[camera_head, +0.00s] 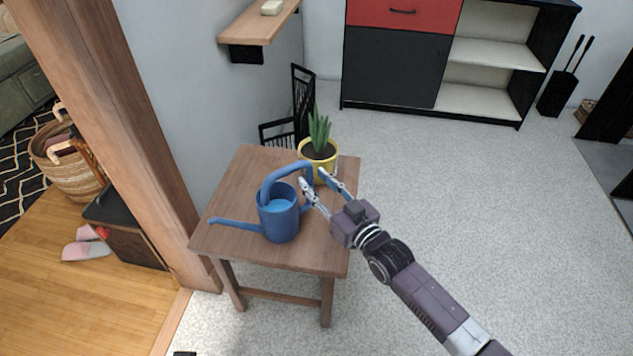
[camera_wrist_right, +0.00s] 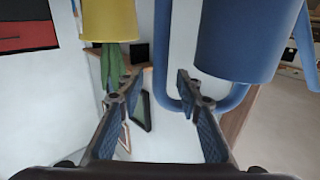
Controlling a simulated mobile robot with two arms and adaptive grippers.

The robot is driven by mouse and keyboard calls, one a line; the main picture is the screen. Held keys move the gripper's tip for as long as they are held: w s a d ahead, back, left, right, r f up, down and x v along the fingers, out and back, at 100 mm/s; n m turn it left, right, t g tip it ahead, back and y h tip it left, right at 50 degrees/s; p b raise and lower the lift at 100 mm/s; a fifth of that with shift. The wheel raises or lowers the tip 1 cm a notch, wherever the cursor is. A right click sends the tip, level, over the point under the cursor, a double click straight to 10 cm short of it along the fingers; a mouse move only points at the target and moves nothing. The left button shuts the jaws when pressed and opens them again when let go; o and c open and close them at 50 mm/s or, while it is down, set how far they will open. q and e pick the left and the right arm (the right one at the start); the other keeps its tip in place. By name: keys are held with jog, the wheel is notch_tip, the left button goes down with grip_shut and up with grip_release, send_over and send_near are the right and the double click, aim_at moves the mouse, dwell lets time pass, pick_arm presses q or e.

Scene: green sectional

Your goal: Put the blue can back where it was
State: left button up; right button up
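The blue can is a watering can (camera_head: 279,219) standing upright on a small wooden table (camera_head: 235,237). Its spout points left and its looped handle arches up over the top and to the right. My right gripper (camera_head: 314,178) is open at the handle side of the can, close to the handle, with its fingers spread apart. In the right wrist view, which looks upside down, the can body (camera_wrist_right: 250,40) is at upper right. The handle shows ahead, between and beyond the open fingertips (camera_wrist_right: 158,85); I cannot tell whether they touch it. My left gripper is not in view.
A yellow pot with a green plant (camera_head: 319,158) stands at the table's back right, close to my right gripper. A wall shelf (camera_head: 256,24) hangs behind, left of a black and red cabinet (camera_head: 390,65). A wooden post (camera_head: 130,130) is left. Floor right of the table is clear.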

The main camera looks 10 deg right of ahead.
jog(key=shift+r, duration=0.1)
jog(key=shift+s+d, duration=0.1)
jog(key=shift+s, duration=0.1)
pick_arm(q)
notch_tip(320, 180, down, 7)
jog(key=p, duration=0.2)
pick_arm(e)
jog(key=v, duration=1.1)
jog(key=shift+s+d, duration=0.2)
jog(key=shift+s, duration=0.05)
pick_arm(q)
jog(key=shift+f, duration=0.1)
